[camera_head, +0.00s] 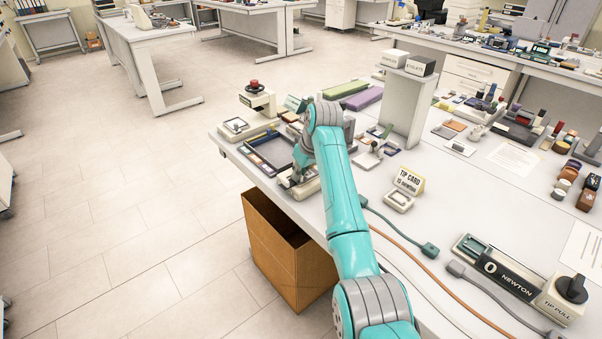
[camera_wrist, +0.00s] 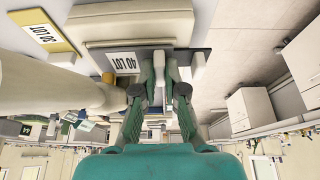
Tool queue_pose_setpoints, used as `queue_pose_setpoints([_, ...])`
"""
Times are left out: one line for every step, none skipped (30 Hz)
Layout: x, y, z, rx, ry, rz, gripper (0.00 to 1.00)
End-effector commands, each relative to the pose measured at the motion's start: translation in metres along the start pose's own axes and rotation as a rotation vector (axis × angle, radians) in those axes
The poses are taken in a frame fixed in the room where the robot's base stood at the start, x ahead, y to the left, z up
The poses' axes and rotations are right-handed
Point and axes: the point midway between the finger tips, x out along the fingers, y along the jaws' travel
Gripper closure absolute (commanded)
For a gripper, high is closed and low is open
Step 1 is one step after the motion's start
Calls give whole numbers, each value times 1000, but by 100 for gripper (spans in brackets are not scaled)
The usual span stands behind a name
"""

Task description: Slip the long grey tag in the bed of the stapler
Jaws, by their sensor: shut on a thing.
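My gripper (camera_wrist: 159,76) is shut on a dark grey tag with a white "40 LOT" label (camera_wrist: 124,62) in the wrist view. The tag lies crosswise at the fingertips, beside a pale block-like body (camera_wrist: 135,28). A cream rounded body (camera_wrist: 45,92) fills the left of that view, close to the fingers; I cannot tell for sure which of these is the stapler. In the head view my gripper (camera_head: 297,176) is low at the table's front edge, over a cream device (camera_head: 303,189) that may be the stapler. My arm hides much of it, and the tag cannot be made out there.
A yellow "30 LOT" tag (camera_wrist: 46,32) is at upper left in the wrist view. A dark-rimmed tray (camera_head: 262,165) lies left of my gripper. A brown bin (camera_head: 277,250) stands below the edge. A "TIP CARD" sign (camera_head: 409,181) and cables are to the right.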

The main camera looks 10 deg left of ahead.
Motion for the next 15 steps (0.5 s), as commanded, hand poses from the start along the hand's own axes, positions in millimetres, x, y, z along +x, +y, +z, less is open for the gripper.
queue_pose_setpoints([1, 0, -1, 0, -1, 0, 100])
queue_pose_setpoints([1, 0, -1, 0, -1, -1, 100])
queue_pose_setpoints([2, 0, -2, 0, -1, -1, 100])
queue_pose_setpoints([2, 0, -2, 0, -1, -1, 100])
queue_pose_setpoints([3, 0, -3, 0, -1, -1, 100])
queue_pose_setpoints([3, 0, -3, 0, -1, 0, 100])
queue_pose_setpoints([4, 0, -4, 0, -1, 0, 100])
queue_pose_setpoints([4, 0, -4, 0, -1, 0, 100])
queue_pose_setpoints([4, 0, -4, 0, -1, 0, 82])
queue_pose_setpoints([4, 0, -4, 0, -1, 0, 75])
queue_pose_setpoints([4, 0, -4, 0, -1, 0, 67])
queue_pose_setpoints([4, 0, -4, 0, -1, 0, 60])
queue_pose_setpoints([4, 0, -4, 0, -1, 0, 60])
queue_pose_setpoints([4, 0, -4, 0, -1, 0, 60])
queue_pose_setpoints([4, 0, -4, 0, -1, 0, 60])
